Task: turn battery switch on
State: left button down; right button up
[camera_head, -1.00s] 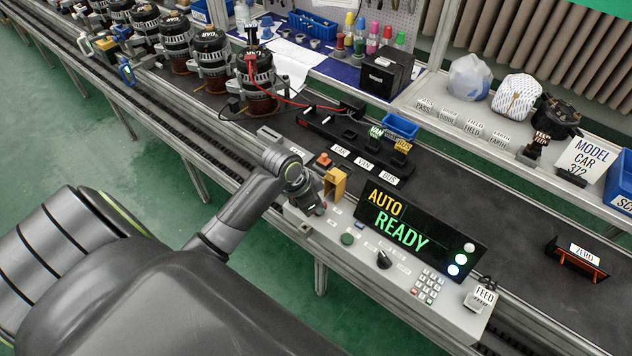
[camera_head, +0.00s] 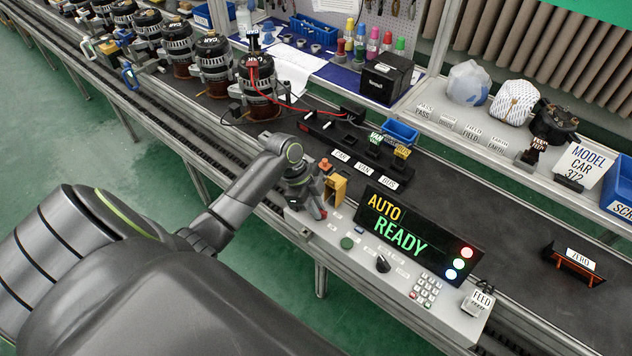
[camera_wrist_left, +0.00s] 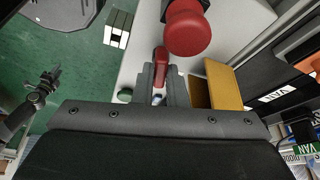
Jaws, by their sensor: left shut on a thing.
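My left gripper (camera_head: 316,207) is over the left end of the grey control panel (camera_head: 340,236). In the left wrist view, its fingers (camera_wrist_left: 160,88) are shut on a small red handle (camera_wrist_left: 161,58), which seems to be the battery switch. In the head view the handle is mostly hidden by the gripper, with only some red showing. A round red knob (camera_wrist_left: 187,28) stands just beyond the handle in the wrist view, apart from the fingers. My right gripper is not in view.
A yellow-tan bracket (camera_wrist_left: 224,86) stands close to the right of the fingers. A black selector knob (camera_head: 383,264) and keypad (camera_head: 426,291) are farther right. Alternators (camera_head: 257,85) line the conveyor.

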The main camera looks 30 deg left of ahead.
pick_arm(q)
jog(key=shift+m, duration=0.3)
dwell(0.4)
jog(key=c, duration=1.5)
grip_release()
jog(key=shift+o, duration=0.2)
jog(key=shift+r, duration=0.15)
jog(key=b+v, duration=0.1)
jog(key=v, duration=1.6)
jog(key=shift+w, duration=0.2)
jog(key=shift+o, duration=0.3)
